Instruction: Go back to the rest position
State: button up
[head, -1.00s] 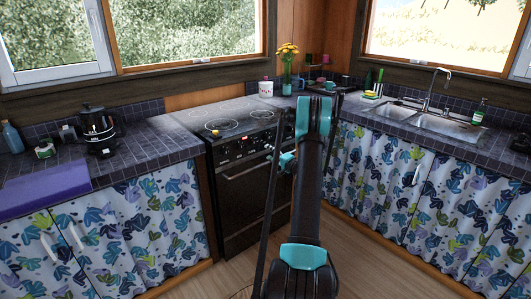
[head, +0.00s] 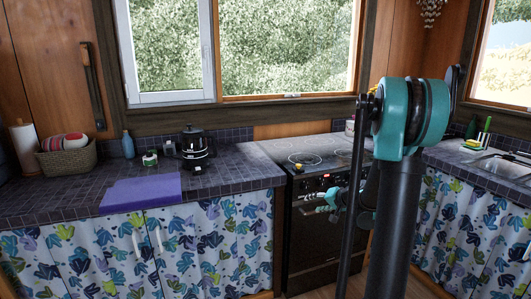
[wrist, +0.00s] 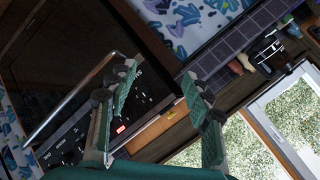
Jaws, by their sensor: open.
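My arm rises in the right half of the head view, with a large teal joint in front of the stove and the corner. My gripper (head: 322,204) shows small and partly hidden in front of the oven, left of my arm. In the wrist view my gripper (wrist: 160,84) has its two green-padded fingers spread wide, with nothing between them. The dark stove (head: 312,238) lies behind it; its oven handle (wrist: 65,105) and control panel with a red light show tilted in the wrist view.
The tiled counter (head: 235,180) holds a purple mat (head: 140,192), a black coffee maker (head: 194,150), a blue bottle (head: 128,145) and a basket (head: 68,158). A sink (head: 498,165) is at the right, partly hidden. Windows stand behind the counters.

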jog(key=s+f+n+g+h, duration=0.2)
jog(key=s+f+h, duration=0.1)
jog(key=s, duration=1.3)
jog(key=s+a+f+n+g+h, duration=0.1)
jog(key=s+f+n+g+h, duration=0.1)
jog(key=s, duration=1.5)
jog(key=shift+a+f+n+g+h, duration=0.25)
jog(key=shift+f+n+g+h, duration=0.2)
jog(key=shift+h, duration=0.25)
jog(key=shift+s, duration=0.1)
